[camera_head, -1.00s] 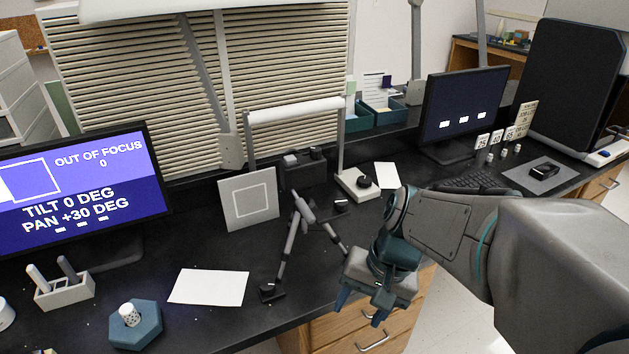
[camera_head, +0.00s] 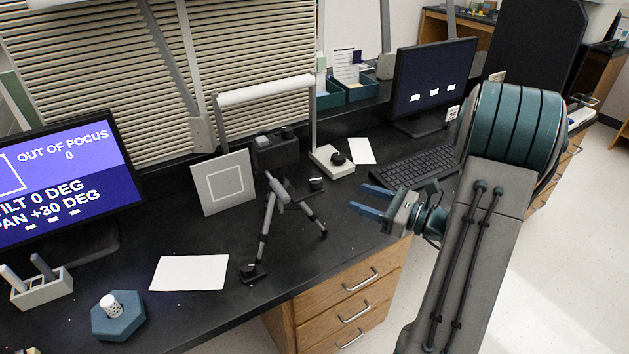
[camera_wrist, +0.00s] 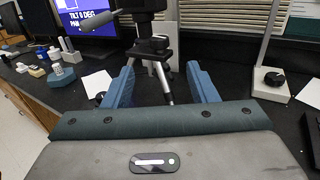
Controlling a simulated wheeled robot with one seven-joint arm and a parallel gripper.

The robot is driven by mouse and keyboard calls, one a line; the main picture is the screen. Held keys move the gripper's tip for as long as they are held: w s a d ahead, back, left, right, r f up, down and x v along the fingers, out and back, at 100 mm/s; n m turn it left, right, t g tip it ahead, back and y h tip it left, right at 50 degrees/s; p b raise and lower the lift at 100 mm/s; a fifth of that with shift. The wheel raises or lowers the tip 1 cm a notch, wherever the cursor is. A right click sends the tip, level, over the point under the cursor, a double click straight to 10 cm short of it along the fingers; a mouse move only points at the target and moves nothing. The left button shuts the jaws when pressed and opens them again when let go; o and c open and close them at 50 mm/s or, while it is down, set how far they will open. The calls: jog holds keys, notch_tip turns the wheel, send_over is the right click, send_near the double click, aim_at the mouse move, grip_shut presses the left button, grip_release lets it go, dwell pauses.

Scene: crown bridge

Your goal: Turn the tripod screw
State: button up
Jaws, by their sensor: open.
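A small tripod (camera_head: 272,205) with grey legs and black feet stands on the black bench and carries a dark camera-like body (camera_head: 275,150). In the wrist view the tripod (camera_wrist: 157,52) stands beyond my fingers, with a grey handle (camera_wrist: 98,19) sticking out left from its head. I cannot tell which part is the screw. My gripper (camera_head: 366,200) is to the right of the tripod, apart from it, with its blue fingers pointing left toward it.
A monitor (camera_head: 75,180) reads "OUT OF FOCUS 0, TILT 0 DEG, PAN +30 DEG". A square target card (camera_head: 224,182) stands left of the tripod. A lamp frame (camera_head: 265,92) arches behind it. A white sheet (camera_head: 188,273) and a blue hexagonal base (camera_head: 118,322) lie at the front left.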

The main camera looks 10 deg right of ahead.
aim_at(315, 179)
jog(key=p+x, duration=0.1)
jog(key=x, duration=1.2)
jog(key=shift+a+p, duration=0.1)
jog(key=shift+p, duration=0.2)
jog(key=c, duration=1)
